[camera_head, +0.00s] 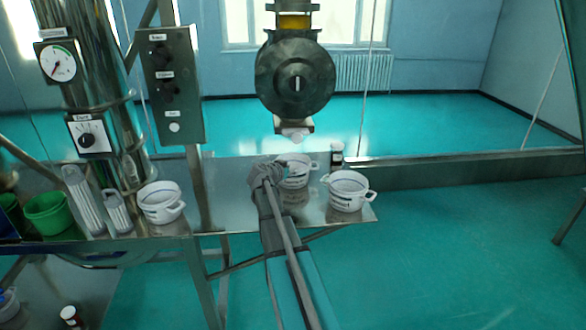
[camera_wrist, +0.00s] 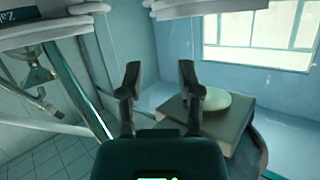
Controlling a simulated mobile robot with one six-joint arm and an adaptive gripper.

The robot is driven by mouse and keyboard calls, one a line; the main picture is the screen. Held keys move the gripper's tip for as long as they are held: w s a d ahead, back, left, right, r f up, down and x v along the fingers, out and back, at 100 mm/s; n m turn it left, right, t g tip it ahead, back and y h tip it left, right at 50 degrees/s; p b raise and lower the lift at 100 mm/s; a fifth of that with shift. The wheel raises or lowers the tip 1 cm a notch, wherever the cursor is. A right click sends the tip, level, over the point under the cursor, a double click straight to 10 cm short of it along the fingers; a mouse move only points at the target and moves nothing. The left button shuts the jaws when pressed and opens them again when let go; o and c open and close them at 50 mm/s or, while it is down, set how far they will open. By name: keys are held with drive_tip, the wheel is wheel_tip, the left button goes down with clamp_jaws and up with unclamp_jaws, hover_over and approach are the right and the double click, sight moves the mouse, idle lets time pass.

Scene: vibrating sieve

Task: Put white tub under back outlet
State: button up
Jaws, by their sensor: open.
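Three white tubs with dark markings stand on the steel shelf in the head view: a left tub (camera_head: 160,203), a middle tub (camera_head: 297,172) and a right tub (camera_head: 350,189). The back outlet (camera_head: 293,130) hangs under the dark round housing, and the middle tub appears just below it. My gripper (camera_head: 266,173) overlaps that tub's left edge; I cannot tell whether they touch. In the wrist view my gripper (camera_wrist: 159,74) is open with nothing between its fingers. White tub-like shapes (camera_wrist: 40,28) cross the top of that view, cut off by the frame.
A control box (camera_head: 172,85) on a post rises between the left tub and my gripper.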

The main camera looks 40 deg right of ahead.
idle(0.7)
drive_tip(key=s+a+f+n+g+y, duration=0.1)
drive_tip(key=s+a+f+n+y, duration=0.3)
drive_tip(key=a, duration=1)
drive_tip(key=s+a+f+n+g+y, duration=0.2)
drive_tip(key=s+a+f+n+y, duration=0.2)
drive_tip(key=s+a, duration=0.5)
drive_tip(key=s+a+f+n+g+y, duration=0.1)
drive_tip(key=s+a+f+n+y, duration=0.3)
drive_tip(key=a, duration=1.6)
drive_tip(key=s+n+y, duration=0.1)
drive_tip(key=s+n, duration=0.2)
drive_tip(key=shift+s+a, duration=0.25)
drive_tip(key=shift+a, duration=0.1)
drive_tip(key=shift+f, duration=0.1)
drive_tip(key=shift+o, duration=0.8)
